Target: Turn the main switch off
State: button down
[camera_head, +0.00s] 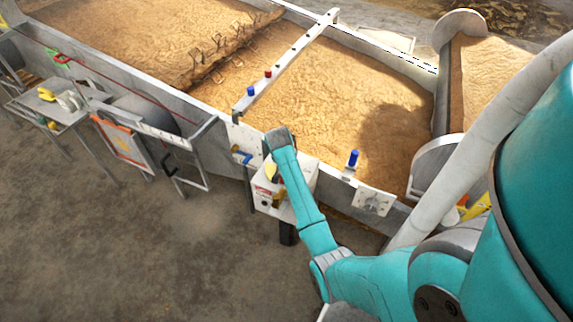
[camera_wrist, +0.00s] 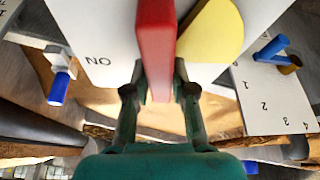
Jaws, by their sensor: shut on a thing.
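The main switch is a red handle (camera_wrist: 156,35) in front of a yellow disc (camera_wrist: 211,32) on a white panel (camera_wrist: 98,28), seen close in the wrist view. The panel carries the letters "ON", upside down in that view, left of the handle. My gripper (camera_wrist: 160,82) is shut on the red handle, one finger on each side. In the head view the white switch box (camera_head: 263,200) stands at the trough's near wall. My arm covers part of the box, and the handle and fingers cannot be made out there.
A blue handle (camera_head: 240,155) sits left of the box on the trough wall. A numbered white plate (camera_head: 373,200) and a blue-topped post (camera_head: 352,160) are to its right. Grain (camera_head: 340,100) fills the trough behind.

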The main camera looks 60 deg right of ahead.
jog(key=shift+w+m+g, duration=0.1)
jog(key=shift+m+g, duration=0.3)
jog(key=shift+m, duration=0.7)
jog(key=c, duration=1)
grip_release()
jog(key=shift+o, duration=0.2)
jog(key=shift+r, duration=0.1)
jog(key=v, duration=1.1)
jog(key=shift+a+r, duration=0.25)
jog(key=shift+r, duration=0.1)
